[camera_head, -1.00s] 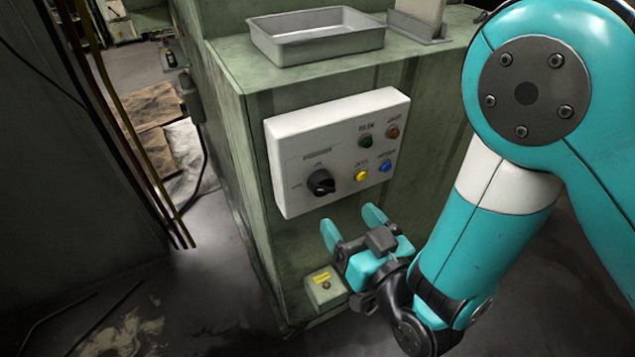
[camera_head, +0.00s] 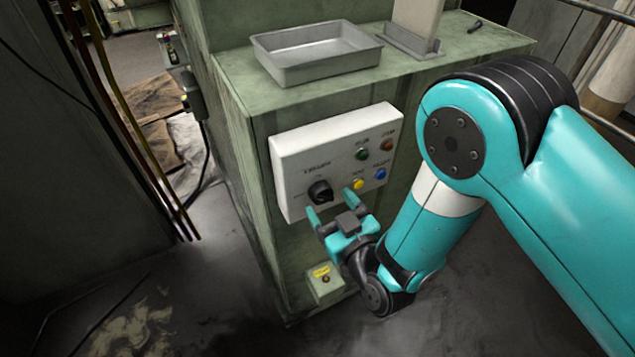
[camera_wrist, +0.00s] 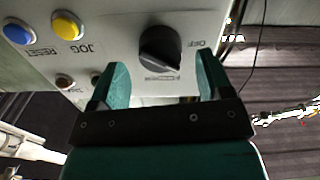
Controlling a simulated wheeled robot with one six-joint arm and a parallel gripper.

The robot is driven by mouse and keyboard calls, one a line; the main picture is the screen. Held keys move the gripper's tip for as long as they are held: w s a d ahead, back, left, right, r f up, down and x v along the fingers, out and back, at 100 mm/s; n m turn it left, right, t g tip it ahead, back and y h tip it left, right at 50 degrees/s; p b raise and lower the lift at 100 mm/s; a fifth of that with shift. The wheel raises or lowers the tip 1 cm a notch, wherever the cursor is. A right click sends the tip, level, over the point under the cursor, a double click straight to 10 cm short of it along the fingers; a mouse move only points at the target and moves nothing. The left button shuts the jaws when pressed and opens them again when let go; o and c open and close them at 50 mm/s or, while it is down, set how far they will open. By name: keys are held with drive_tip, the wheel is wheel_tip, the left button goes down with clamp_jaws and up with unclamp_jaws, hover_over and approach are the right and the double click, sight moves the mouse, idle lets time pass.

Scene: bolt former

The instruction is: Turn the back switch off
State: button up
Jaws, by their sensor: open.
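A white control panel (camera_head: 290,160) is mounted on the front of the green machine. A black rotary switch (camera_head: 320,191) sits at its lower left. In the wrist view the black switch (camera_wrist: 160,50) shows upside down, beside an "OFF" label. My gripper (camera_head: 331,204) is open with teal fingers, just in front of the panel's lower part. In the wrist view my gripper (camera_wrist: 162,82) has its fingers spread to the left and right of the switch, slightly below it in the picture. I see no contact with the knob, and the exact gap cannot be told.
Yellow (camera_head: 358,184) and blue (camera_head: 380,173) buttons are right of the switch, with green (camera_head: 362,154) and orange (camera_head: 387,146) ones above. A small box with a yellow label (camera_head: 322,272) is below. A metal tray (camera_head: 272,66) stands on top. Hanging cables are at left.

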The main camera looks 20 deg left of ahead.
drive_tip(key=shift+r+p+x, duration=0.25)
drive_tip(key=shift+p+x, duration=0.2)
drive_tip(key=shift+x, duration=0.7)
drive_tip(key=shift+s+f+m+b, duration=0.1)
drive_tip(key=shift+f+m+b, duration=0.45)
drive_tip(key=shift+b, duration=0.45)
drive_tip(key=m+b, duration=0.2)
drive_tip(key=m, duration=0.1)
drive_tip(key=shift+r+m+b, duration=0.1)
drive_tip(key=shift+m+b, duration=0.85)
drive_tip(key=shift+m, duration=0.3)
drive_tip(key=shift+r+m, duration=0.2)
drive_tip(key=shift+m, duration=0.3)
drive_tip(key=shift+c, duration=0.4)
